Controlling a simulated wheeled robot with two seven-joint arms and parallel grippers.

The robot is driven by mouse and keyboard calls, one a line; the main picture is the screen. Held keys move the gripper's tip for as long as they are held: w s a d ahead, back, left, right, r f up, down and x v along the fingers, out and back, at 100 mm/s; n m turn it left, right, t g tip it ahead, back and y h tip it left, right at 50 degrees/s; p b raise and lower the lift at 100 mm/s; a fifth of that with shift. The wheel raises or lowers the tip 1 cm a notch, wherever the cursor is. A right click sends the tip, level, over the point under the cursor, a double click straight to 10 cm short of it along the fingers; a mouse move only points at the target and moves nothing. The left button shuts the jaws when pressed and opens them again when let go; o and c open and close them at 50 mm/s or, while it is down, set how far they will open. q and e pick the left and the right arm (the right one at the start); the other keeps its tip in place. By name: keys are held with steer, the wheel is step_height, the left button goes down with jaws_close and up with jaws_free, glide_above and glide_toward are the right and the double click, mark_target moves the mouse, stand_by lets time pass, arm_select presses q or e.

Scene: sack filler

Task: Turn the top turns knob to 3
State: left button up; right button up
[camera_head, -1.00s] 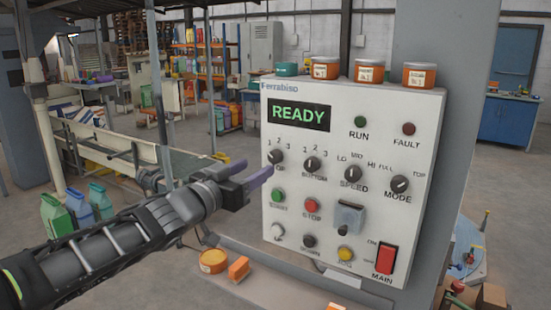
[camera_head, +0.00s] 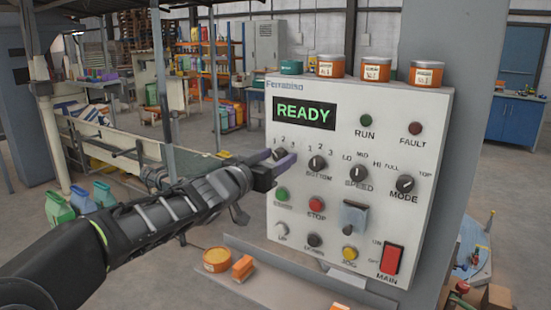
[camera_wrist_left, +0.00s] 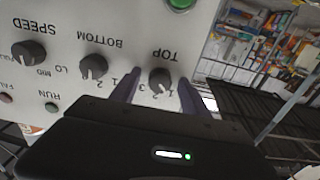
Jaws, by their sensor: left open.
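The black top turns knob (camera_head: 279,154) is at the upper left of the white control panel, under the numbers 1, 2 and 3. It also shows in the left wrist view (camera_wrist_left: 160,79), where the picture is upside down. My left gripper (camera_head: 271,162) is open at this knob, its purple fingers partly covering it and its label in the head view. In the left wrist view the fingers (camera_wrist_left: 159,84) stand on either side of the knob, with gaps visible. I cannot tell for sure which number its pointer marks. My right gripper is not in view.
The bottom knob (camera_head: 318,163) sits close to the right of the top knob, with the speed knob (camera_head: 358,174) beyond. The green start button (camera_head: 282,194) and red stop button (camera_head: 317,205) are below. The display (camera_head: 304,113) reads READY. Jars stand on the panel.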

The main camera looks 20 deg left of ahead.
arm_select(q)
steer(key=shift+c, duration=0.3)
jaws_close()
steer(key=shift+m, duration=0.4)
steer(key=m, duration=0.3)
steer(key=shift+f+b, duration=0.1)
steer(key=shift+b, duration=0.25)
steer(key=m+b, duration=0.1)
steer(key=m, duration=0.3)
steer(key=shift+m, duration=0.4)
steer(key=m+b, duration=0.1)
steer(key=m, duration=0.4)
steer(key=shift+m+b, duration=0.6)
steer(key=shift+m, duration=1.6)
